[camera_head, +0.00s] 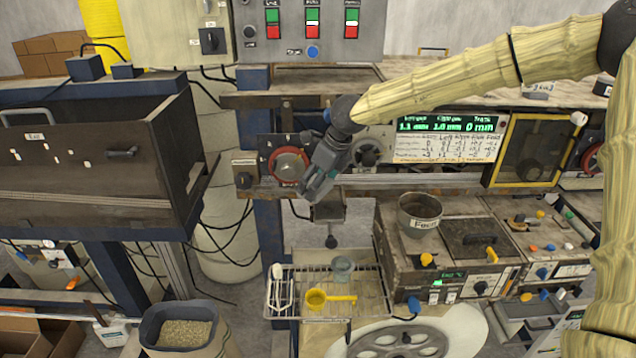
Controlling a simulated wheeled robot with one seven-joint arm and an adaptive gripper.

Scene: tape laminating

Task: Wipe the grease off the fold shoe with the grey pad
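My gripper (312,196) reaches down and left in front of the machine's rail, at the middle of the head view. Its dark grey fingers are small and seen side-on, so I cannot tell whether they are open or hold anything. A small metal bracket (330,213) hangs below the rail right beside the fingertips. It may be the fold shoe; no grease can be made out on it. A wire tray (300,267) lies below. A round grey item (343,267) in it may be the grey pad, but I cannot be sure.
A yellow scoop (318,299) and white tongs (279,285) are also in the tray. A red-rimmed roller (288,165) sits just left of my gripper. A metal pot (419,214) stands on the bench to the right. A dark open box (85,170) is at left.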

